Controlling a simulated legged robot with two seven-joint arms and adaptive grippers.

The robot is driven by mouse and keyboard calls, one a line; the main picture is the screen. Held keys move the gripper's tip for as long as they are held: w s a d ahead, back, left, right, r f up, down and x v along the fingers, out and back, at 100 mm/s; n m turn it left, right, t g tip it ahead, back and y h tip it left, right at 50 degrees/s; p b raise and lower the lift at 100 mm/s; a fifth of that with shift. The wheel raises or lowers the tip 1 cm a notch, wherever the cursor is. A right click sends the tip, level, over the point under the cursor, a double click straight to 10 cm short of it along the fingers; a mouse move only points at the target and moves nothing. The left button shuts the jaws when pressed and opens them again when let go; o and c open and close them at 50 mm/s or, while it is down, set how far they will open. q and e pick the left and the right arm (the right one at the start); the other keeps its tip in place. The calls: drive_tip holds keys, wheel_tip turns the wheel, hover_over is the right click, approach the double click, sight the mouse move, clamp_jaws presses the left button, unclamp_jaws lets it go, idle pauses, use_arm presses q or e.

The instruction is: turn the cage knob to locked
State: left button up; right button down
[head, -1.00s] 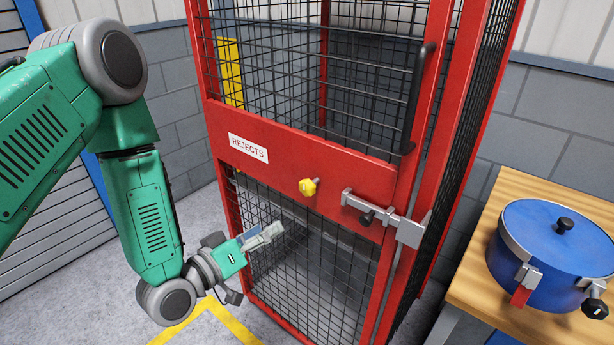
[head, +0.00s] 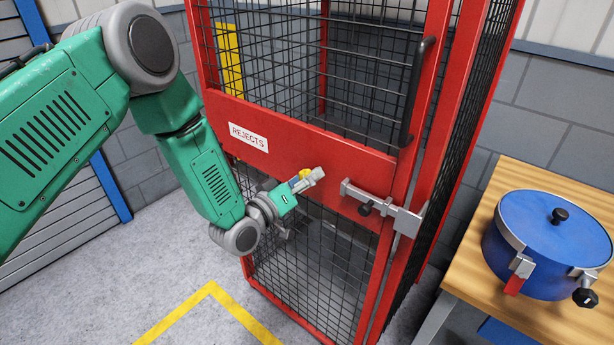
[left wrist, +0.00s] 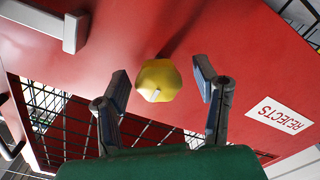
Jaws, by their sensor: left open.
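The cage knob (left wrist: 158,80) is yellow and faceted, with a small white mark on its face. It sits on the red cross panel of the cage door. In the head view the knob (head: 305,174) is mostly hidden behind my left gripper (head: 312,178). In the left wrist view my left gripper (left wrist: 162,92) is open, with one finger on each side of the knob and a visible gap to each. I cannot tell how far the fingertips are from the panel. My right gripper is not in view.
The red mesh cage (head: 350,165) has a REJECTS label (head: 249,137), a sliding bolt (head: 380,205) right of the knob and a black handle (head: 418,90). A wooden table (head: 470,265) with a blue lidded pot (head: 550,245) stands at the right. The floor in front is clear.

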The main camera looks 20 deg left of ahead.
use_arm(q)
drive_tip(key=shift+w, duration=0.15)
drive_tip(key=c, duration=1.2)
drive_tip(key=shift+m, duration=0.5)
drive_tip(key=m+b, duration=0.1)
drive_tip(key=m, duration=0.2)
drive_tip(key=shift+f+m+b, duration=0.1)
drive_tip(key=shift+m+b, duration=0.25)
drive_tip(key=shift+m, duration=0.05)
drive_tip(key=m+b, duration=0.1)
drive_tip(key=m, duration=0.3)
drive_tip(key=shift+d+m, duration=0.1)
drive_tip(key=shift+m, duration=0.2)
drive_tip(key=m+b, duration=0.2)
drive_tip(key=m, duration=0.2)
drive_tip(key=shift+m+b, duration=1)
drive_tip(key=shift+m, duration=1.2)
